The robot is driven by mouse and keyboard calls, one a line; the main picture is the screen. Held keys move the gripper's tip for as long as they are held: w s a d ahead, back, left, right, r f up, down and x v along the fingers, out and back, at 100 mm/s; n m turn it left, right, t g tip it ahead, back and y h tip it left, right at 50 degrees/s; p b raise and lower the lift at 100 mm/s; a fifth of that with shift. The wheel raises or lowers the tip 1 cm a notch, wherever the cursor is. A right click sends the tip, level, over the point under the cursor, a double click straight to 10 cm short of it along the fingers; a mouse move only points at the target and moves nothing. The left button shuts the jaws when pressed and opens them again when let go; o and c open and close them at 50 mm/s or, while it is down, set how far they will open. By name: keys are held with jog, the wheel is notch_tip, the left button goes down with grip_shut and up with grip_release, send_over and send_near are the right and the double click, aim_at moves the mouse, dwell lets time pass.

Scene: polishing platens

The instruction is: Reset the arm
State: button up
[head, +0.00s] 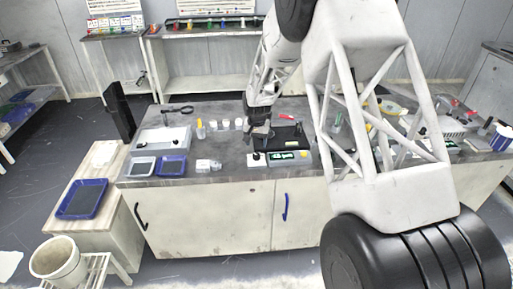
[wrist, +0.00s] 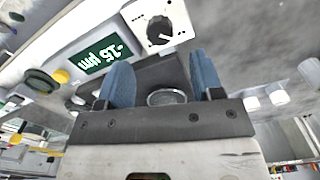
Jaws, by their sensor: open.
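My gripper (head: 259,132) hangs over the middle of the dark bench top (head: 232,168) in the head view, just behind a small instrument with a green display (head: 283,155). In the wrist view, my gripper (wrist: 162,75) shows two blue fingers standing apart, with nothing held between them. A round, clear-rimmed piece (wrist: 166,97) shows behind the gap between the fingers; I cannot tell what it is. The green display (wrist: 100,56) and a white box with a black knob (wrist: 160,28) lie beyond the fingertips. My arm hides part of the bench's right side.
Several small bottles (head: 213,125) stand left of my gripper. A grey tray (head: 140,167) and a blue tray (head: 171,166) lie at the bench's front left. Another blue tray (head: 83,199) is on the low side cabinet. Bare bench top shows left of the instrument.

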jog(key=shift+r, duration=0.35)
jog(key=shift+s+d+r, duration=0.1)
jog(key=shift+s+r, duration=0.15)
jog(key=shift+r, duration=0.2)
jog(key=s+d+r+n+t, duration=0.1)
jog(key=s+d+r, duration=0.2)
jog(key=s+r, duration=0.85)
jog(key=s+d+r, duration=0.3)
jog(key=s+r, duration=0.8)
jog(key=s, duration=0.1)
jog(key=s+d+r+n, duration=0.1)
jog(key=s+d, duration=0.1)
jog(key=s, duration=1.2)
jog(key=s+d+r+t, duration=0.1)
jog(key=s+r, duration=0.1)
jog(key=s, duration=1.2)
jog(key=shift+s+d+r+n+t, duration=0.25)
jog(key=shift+d+n+t, duration=0.05)
jog(key=shift+d+n, duration=0.1)
jog(key=shift+w, duration=0.15)
